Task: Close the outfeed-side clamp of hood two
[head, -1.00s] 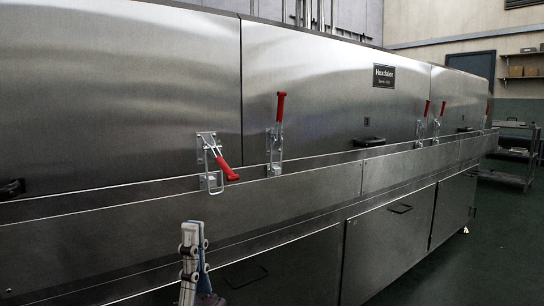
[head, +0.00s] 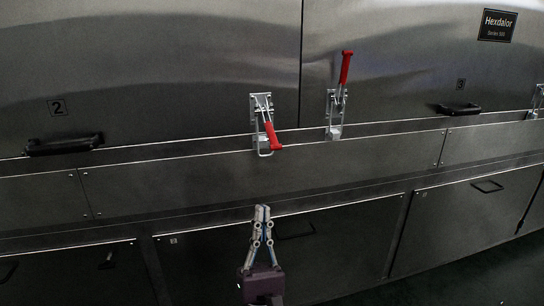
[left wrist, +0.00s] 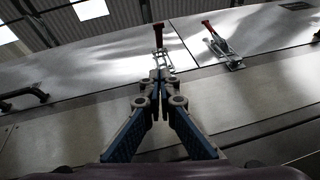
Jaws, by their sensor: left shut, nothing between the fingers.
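The clamp at the right end of hood two (head: 150,70) has a red handle (head: 271,134) that points down and slightly right, out from its silver bracket (head: 260,104). A wire loop shows below it. The clamp also shows in the left wrist view (left wrist: 158,36), just beyond the fingertips. My left gripper (head: 262,209) is shut and empty, pointing up, below the clamp in the head view. It also shows in the left wrist view (left wrist: 160,77). In the head view a clear gap separates its tips from the handle. My right gripper is out of view.
Hood three's near clamp (head: 345,70), its red handle upright, stands close to the right. It shows in the left wrist view too (left wrist: 228,52). Black hood handles (head: 64,144) (head: 459,109) stick out along the lower hood edges. The lower panels (head: 245,185) are mostly flat.

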